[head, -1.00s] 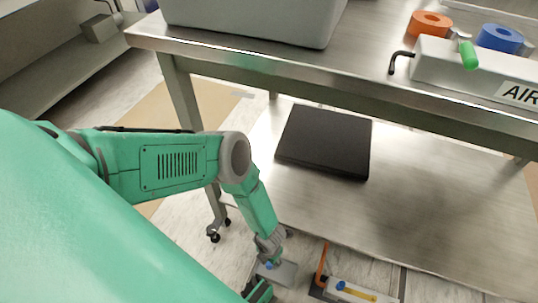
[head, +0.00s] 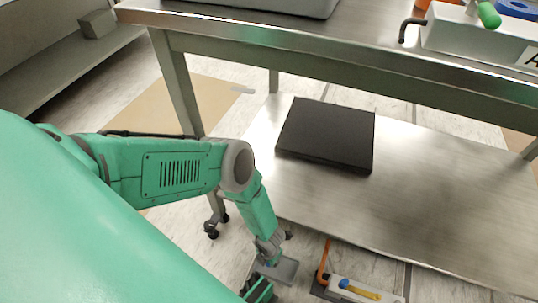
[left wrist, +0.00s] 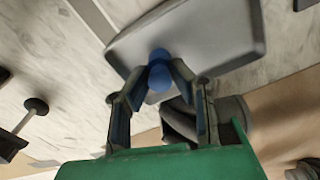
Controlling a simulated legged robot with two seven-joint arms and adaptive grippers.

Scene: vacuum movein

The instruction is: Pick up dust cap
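The dust cap is a flat grey rectangular plate (head: 286,271) with a blue knob, low down near the floor at the bottom middle of the head view. In the left wrist view, the grey plate (left wrist: 215,30) fills the top and its blue knob (left wrist: 160,78) sits between my fingers. My left gripper (left wrist: 160,70) has both fingertips against the sides of the knob and looks shut on it. The gripper is small and partly hidden by my wrist in the head view. Whether the plate touches anything below is unclear. My right gripper is in neither view.
A metal table (head: 330,62) stands ahead, with a lower shelf (head: 430,205) carrying a flat black box (head: 326,135). A grey device with an orange pipe and yellow part (head: 358,291) lies right of the cap. A caster (head: 212,229) stands left of my wrist.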

